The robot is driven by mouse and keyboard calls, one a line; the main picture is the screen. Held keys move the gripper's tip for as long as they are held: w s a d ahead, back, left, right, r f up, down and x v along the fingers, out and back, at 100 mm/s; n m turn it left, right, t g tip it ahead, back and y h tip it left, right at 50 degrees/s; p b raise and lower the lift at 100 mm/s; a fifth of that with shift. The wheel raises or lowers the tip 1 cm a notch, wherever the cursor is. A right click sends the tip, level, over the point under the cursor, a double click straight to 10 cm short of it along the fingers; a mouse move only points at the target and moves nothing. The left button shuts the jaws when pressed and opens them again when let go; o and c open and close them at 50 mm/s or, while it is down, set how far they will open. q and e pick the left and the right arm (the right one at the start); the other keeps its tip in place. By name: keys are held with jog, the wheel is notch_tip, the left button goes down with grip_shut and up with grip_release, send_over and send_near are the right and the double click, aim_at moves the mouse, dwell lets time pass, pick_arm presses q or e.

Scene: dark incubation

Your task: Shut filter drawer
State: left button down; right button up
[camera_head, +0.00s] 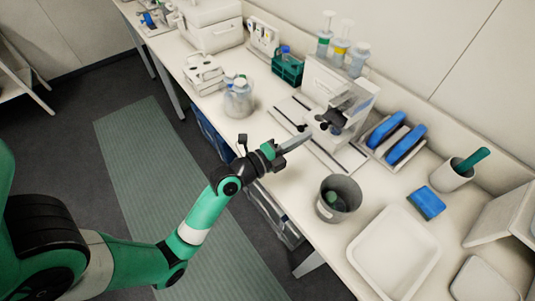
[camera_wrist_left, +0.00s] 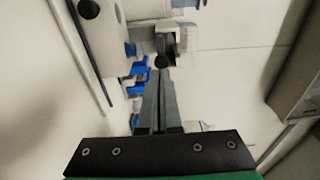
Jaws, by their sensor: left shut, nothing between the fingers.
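A white and grey microscope-like instrument (camera_head: 350,103) with dark parts stands on the bench, right of my left gripper. It also shows at the top of the left wrist view (camera_wrist_left: 150,35), where a pale block with a dark round end sits just beyond my fingertips. I cannot make out the filter drawer for certain, or how far it is open. My left gripper (camera_head: 303,139) is shut and empty, pointing at the instrument's lower front. In the left wrist view its fingers (camera_wrist_left: 159,78) lie together; whether they touch the block I cannot tell.
A grey bin (camera_head: 338,198) and a white tray (camera_head: 394,252) stand on the near bench. Blue blocks in a rack (camera_head: 387,132) are right of the instrument. A glass bottle (camera_head: 238,100) and a green rack (camera_head: 287,70) stand farther along. Bench around the bin's left is narrow.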

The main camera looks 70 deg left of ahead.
pick_arm(q)
jog(key=s+d+b, duration=0.1)
jog(key=s+b, duration=0.1)
jog(key=s, duration=0.8)
jog(key=shift+d, duration=0.35)
